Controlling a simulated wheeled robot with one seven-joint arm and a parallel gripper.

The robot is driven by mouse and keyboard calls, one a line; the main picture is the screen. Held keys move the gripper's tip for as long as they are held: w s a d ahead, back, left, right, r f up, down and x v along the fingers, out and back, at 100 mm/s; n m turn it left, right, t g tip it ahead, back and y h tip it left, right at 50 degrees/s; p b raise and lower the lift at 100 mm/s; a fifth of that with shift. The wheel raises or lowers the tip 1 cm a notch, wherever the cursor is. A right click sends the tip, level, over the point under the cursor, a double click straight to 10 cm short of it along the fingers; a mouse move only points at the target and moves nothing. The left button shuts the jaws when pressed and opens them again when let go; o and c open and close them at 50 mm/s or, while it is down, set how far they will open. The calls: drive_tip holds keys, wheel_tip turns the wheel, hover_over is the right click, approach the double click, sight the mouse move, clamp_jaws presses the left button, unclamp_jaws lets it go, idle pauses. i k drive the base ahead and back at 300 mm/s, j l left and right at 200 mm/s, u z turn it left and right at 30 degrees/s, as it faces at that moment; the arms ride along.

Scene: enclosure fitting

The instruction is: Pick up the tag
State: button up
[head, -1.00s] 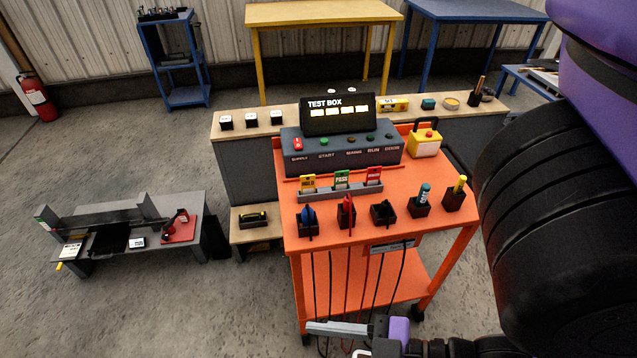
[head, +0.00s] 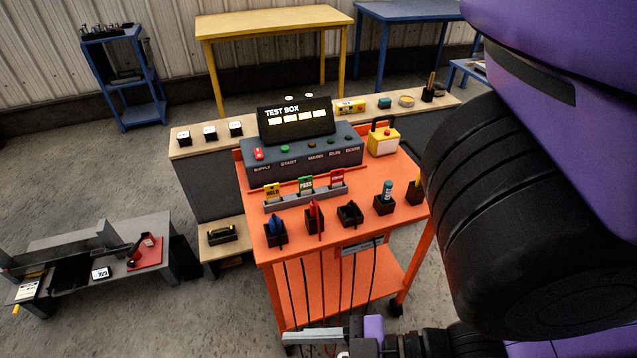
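Three tags stand upright in a grey rack (head: 306,198) on the orange cart: a yellow HOLD tag (head: 271,190), a green PASS tag (head: 306,183) and a red tag (head: 337,177) with lettering too small to read surely. My gripper (head: 300,338) is at the bottom edge of the head view, low in front of the cart and well apart from the tags. One long pale finger shows; the rest is partly cut off, so its opening cannot be judged. No tag shows in it.
The orange cart (head: 340,228) carries the test box (head: 310,150), a yellow box (head: 383,142) and several black holders with probes and pens in front of the tags. Cables hang at its front.

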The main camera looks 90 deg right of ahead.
sight(336, 177)
drive_tip(key=l+z, duration=0.15)
drive_tip(key=z, duration=0.3)
drive_tip(key=l+z, duration=0.15)
drive_tip(key=z, duration=0.25)
drive_tip(key=j+z, duration=0.15)
drive_tip(key=z, duration=0.3)
drive_tip(key=k+j+z, duration=0.1)
drive_tip(key=z, duration=0.35)
drive_tip(key=i+j, duration=0.1)
drive_tip(key=j, duration=0.95)
drive_tip(key=i+j, duration=0.1)
drive_tip(key=j, duration=0.9)
drive_tip(key=z, duration=0.05)
